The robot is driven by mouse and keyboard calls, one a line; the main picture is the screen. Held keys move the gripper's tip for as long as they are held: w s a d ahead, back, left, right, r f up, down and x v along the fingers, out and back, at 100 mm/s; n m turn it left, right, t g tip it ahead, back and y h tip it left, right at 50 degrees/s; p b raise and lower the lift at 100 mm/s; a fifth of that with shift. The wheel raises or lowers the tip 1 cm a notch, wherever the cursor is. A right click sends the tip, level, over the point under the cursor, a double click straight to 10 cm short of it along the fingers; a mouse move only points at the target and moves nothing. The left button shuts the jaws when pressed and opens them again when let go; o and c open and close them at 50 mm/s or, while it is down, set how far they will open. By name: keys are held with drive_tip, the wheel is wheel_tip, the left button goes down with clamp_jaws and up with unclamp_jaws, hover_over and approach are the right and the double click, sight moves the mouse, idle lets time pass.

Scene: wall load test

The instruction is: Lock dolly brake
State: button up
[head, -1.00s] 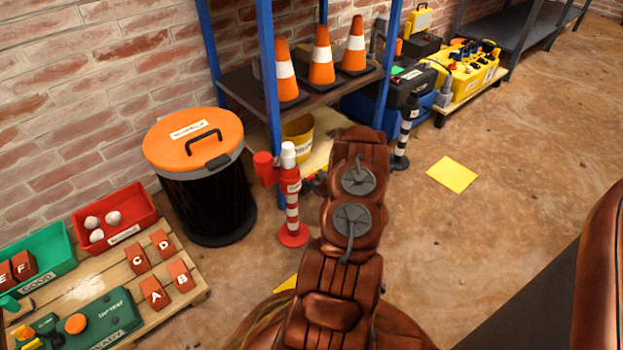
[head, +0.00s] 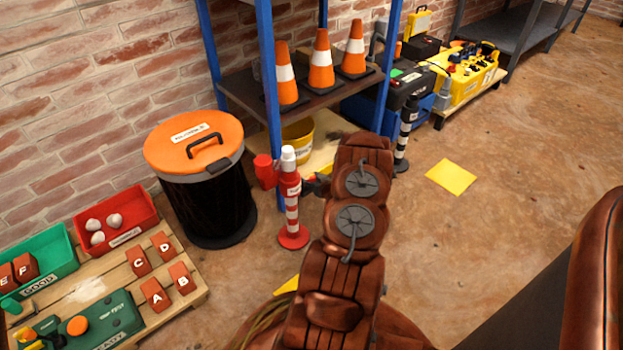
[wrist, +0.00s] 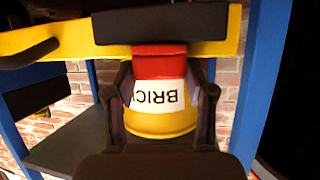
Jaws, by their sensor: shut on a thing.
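The dolly (head: 322,158) is a yellow platform low under the blue-framed shelf, with a yellow bucket (head: 302,153) on it. In the wrist view the dolly's yellow edge (wrist: 70,42) crosses the top, with a black piece in front of it. A red part (wrist: 160,62), apparently the brake pedal, sits at that edge. My gripper (wrist: 161,76) has its fingers on both sides of this red part and is shut on it. The bucket (wrist: 160,122) with an upside-down "BRIC" label shows between the fingers. In the head view my arm mostly hides the gripper (head: 316,183).
A red-and-white post (head: 291,205) stands just left of my gripper. A black bin with an orange lid (head: 192,142) is further left. A black-and-white post (head: 403,140) stands right of my arm. Cones (head: 321,65) stand on the shelf.

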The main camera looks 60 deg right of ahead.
drive_tip(key=shift+d+r+p, duration=0.1)
drive_tip(key=shift+r+p, duration=0.15)
drive_tip(key=shift+p, duration=0.1)
drive_tip(key=shift+f+n+t+y+p, duration=0.2)
drive_tip(key=shift+n+t+y+p, duration=0.35)
drive_tip(key=shift+n+y, duration=0.7)
drive_tip(key=shift+y, duration=0.25)
drive_tip(key=o, duration=1.2)
drive_tip(key=shift+c, duration=0.2)
drive_tip(key=shift+s, duration=0.15)
drive_tip(key=v, duration=1.1)
drive_tip(key=shift+s+a+r, duration=0.2)
drive_tip(key=shift+s+r, duration=0.05)
drive_tip(key=shift+s, duration=0.05)
